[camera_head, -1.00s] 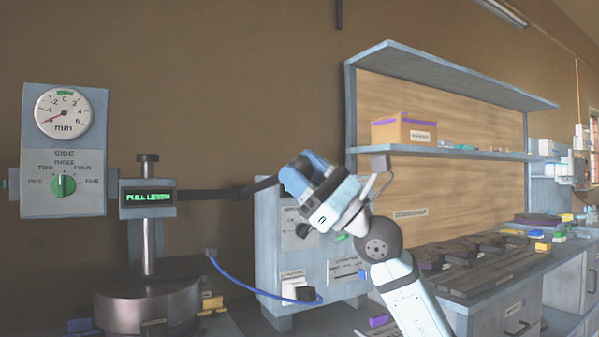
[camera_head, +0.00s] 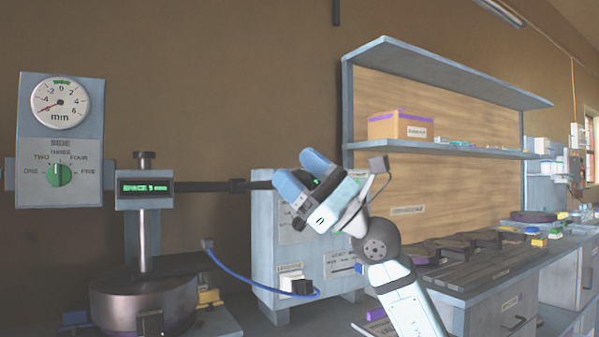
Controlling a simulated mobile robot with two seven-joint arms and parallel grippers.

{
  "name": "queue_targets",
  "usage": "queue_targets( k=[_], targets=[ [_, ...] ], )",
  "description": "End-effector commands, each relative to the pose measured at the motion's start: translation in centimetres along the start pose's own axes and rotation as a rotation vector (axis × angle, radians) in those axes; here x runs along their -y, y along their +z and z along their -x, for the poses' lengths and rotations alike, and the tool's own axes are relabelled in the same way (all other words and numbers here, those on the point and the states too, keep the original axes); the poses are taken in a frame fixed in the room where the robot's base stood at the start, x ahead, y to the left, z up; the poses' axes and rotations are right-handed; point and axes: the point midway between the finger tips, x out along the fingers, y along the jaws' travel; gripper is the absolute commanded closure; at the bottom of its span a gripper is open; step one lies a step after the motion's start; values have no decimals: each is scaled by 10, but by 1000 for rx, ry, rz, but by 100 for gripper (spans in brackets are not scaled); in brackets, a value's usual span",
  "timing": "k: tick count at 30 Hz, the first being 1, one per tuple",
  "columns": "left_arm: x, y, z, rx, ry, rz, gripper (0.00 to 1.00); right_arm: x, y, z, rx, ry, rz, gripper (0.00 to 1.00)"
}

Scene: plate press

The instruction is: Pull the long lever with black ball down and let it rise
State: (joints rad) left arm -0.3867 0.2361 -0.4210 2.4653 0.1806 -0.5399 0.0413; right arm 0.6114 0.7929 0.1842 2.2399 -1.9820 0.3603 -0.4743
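The grey press (camera_head: 145,190) stands at the left, with a round dial (camera_head: 60,103), a green selector knob (camera_head: 59,175) and a lit green display (camera_head: 145,188). Its long dark lever (camera_head: 210,186) runs right, about level, to my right gripper (camera_head: 303,180). The gripper's blue fingers are spread with a gap between them. The lever's far end meets or passes behind the nearer finger. I cannot make out the black ball, and cannot tell whether the fingers touch the lever. My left gripper is out of view.
A grey cabinet (camera_head: 265,240) with labels stands behind and below the gripper, with a blue cable (camera_head: 240,275) in front. A round metal base (camera_head: 145,303) is under the press. A bench (camera_head: 470,275) and shelf (camera_head: 450,150) fill the right.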

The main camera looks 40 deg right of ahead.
Motion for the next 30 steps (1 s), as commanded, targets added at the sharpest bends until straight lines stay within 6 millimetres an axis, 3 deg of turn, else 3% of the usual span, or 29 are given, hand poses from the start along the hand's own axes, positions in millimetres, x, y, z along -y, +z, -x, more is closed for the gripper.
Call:
queue_targets(
  k=[5,11,24,30],
  targets=[
    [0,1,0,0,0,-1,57,-1,0,3,0,1,0,29],
    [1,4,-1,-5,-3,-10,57,-1,-2,23,-4,1,1,29],
    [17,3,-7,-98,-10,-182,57,-3,-4,106,-2,-3,-3,29],
    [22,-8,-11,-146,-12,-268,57,-1,-1,131,0,-3,-1,29]
  ],
)
